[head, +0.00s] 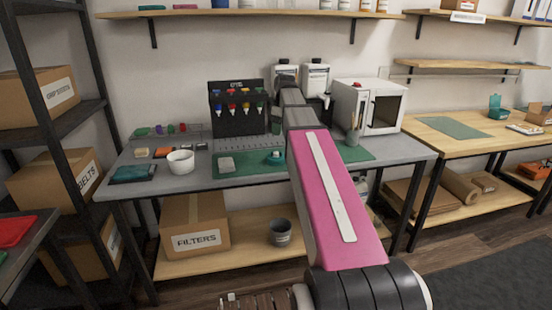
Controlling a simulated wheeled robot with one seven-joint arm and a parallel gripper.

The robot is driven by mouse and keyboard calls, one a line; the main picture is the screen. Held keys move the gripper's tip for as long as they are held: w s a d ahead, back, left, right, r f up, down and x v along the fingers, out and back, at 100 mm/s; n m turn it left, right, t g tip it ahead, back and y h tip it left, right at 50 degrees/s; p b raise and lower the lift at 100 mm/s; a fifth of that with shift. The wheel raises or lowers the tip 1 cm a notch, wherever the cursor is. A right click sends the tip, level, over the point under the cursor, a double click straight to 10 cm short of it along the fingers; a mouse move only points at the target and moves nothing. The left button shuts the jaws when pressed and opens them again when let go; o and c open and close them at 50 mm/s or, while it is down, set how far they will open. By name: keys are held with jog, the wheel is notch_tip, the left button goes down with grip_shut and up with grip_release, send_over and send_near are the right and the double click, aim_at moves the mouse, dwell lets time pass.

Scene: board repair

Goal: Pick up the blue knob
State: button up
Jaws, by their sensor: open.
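I cannot pick out a blue knob for certain. A black rack (237,120) at the back of the grey bench holds small coloured pieces, some of them blue. A teal round piece (276,155) lies on the left green mat (250,172).
The grey bench (225,183) carries a white bowl (180,162), white bottles (315,78) and a white cabinet (368,106) at the right. A cup of tools (353,137) stands before the cabinet. A shelf (250,14) overhangs the bench. A wooden table (465,140) stands to the right.

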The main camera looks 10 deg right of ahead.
aim_at(276, 152)
jog(key=shift+w+a+f+n, duration=0.15)
jog(key=shift+f+n, duration=0.3)
jog(key=shift+f, duration=1.3)
jog(key=shift+a+f+n, duration=0.3)
jog(key=shift+f+n, duration=0.1)
jog(key=shift+f, duration=1.4)
jog(key=shift+w+a+f+n, duration=0.15)
jog(key=shift+f+n, duration=0.3)
jog(key=shift+f, duration=1.3)
jog(key=shift+s, duration=0.1)
jog(key=shift+f, duration=0.1)
grip_shut()
